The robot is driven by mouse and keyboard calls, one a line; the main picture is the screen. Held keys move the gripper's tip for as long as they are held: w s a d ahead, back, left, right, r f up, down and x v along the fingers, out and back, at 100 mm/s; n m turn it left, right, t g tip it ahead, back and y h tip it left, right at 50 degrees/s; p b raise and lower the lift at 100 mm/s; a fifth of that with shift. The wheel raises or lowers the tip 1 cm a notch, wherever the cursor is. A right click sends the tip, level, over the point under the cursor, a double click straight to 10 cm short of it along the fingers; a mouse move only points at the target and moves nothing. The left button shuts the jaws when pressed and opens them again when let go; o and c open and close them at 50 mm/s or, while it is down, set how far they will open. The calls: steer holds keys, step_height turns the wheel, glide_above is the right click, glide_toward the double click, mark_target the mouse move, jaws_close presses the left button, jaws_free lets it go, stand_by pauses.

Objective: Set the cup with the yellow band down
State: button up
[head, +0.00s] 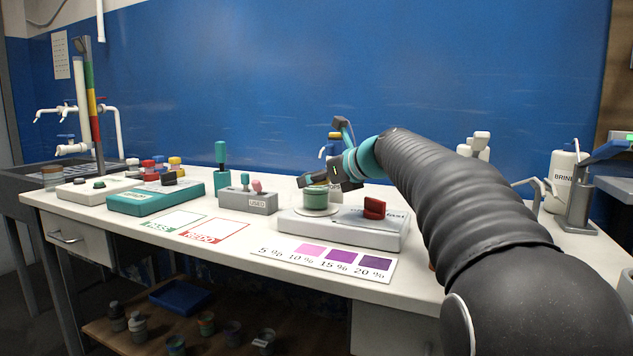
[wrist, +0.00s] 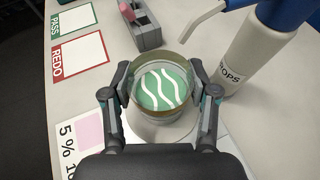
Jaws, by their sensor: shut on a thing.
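A small round cup (head: 315,197) shows green in the head view, over the pale round plate (head: 302,210) of a white device (head: 345,232). In the wrist view the cup (wrist: 160,88) has an olive-yellow rim and a green inside face with white wavy lines. My gripper (head: 322,183) is shut on the cup, one finger on each side. The plate (wrist: 165,132) shows below the cup in the wrist view. Whether the cup's base touches the plate, I cannot tell. A yellow band on its side is not clearly visible.
A red switch (head: 374,207) sits on the device's right side. A grey holder (head: 248,201) stands left, a white dispenser bottle (wrist: 255,55) close behind. PASS (head: 173,222) and REDO (head: 215,231) squares are empty. A colour strip (head: 325,261) lies in front.

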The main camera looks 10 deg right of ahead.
steer(key=shift+f, duration=0.1)
steer(key=o, duration=1.3)
steer(key=shift+s+d+r, duration=0.1)
steer(key=shift+s+r, duration=0.05)
steer(key=shift+r, duration=0.05)
steer(key=v, duration=1.1)
steer(key=shift+s+d+r, duration=0.1)
steer(key=shift+s+d, duration=0.05)
steer(key=shift+s, duration=0.1)
